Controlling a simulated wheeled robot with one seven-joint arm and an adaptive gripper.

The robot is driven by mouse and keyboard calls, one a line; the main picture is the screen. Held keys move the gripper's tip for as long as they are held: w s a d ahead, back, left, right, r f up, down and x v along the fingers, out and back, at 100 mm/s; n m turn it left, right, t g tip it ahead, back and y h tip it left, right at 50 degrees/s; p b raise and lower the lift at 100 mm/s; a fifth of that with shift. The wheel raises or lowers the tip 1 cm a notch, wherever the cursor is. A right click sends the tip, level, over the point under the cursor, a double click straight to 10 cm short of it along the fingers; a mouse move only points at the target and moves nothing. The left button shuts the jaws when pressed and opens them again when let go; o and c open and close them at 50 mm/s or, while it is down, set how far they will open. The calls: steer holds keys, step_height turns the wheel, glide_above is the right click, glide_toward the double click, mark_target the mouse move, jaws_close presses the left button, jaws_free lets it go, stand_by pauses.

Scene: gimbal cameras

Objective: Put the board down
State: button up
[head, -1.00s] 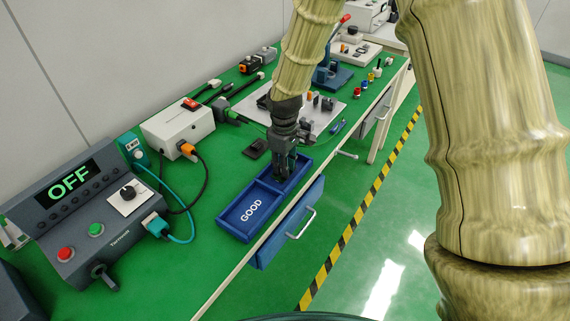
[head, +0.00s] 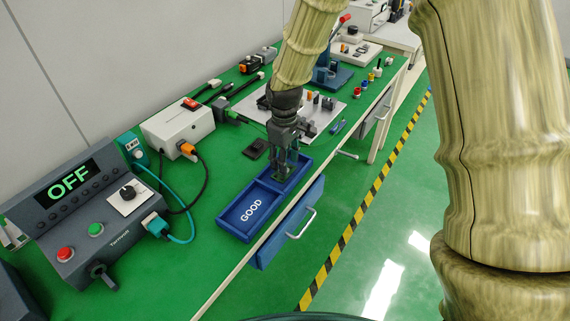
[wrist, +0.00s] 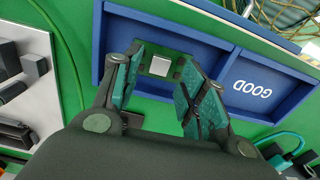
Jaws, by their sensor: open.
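The board (wrist: 159,66), a small green piece with a silver square on it, lies between my fingertips in the wrist view. It appears to be in the unlabelled compartment of the blue tray (head: 235,228); I cannot tell whether it rests flat on the floor. The tray's other compartment reads GOOD and is empty. The tray also shows in the wrist view (wrist: 224,68). My gripper (head: 281,172) is open, pointing down into the far compartment. In the wrist view its teal-padded fingers (wrist: 160,62) stand on both sides of the board, apart from it. In the head view the board is hidden.
A tester box reading OFF (head: 75,190) stands at the left. A white power box (head: 177,124) with cables stands behind the tray. A pale plate with parts (head: 325,112) lies beyond my gripper. A partly open blue drawer (head: 290,232) juts from the table's front edge.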

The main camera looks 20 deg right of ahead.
step_height(320, 180, up, 10)
steer(key=shift+f, duration=0.25)
stand_by(0.4)
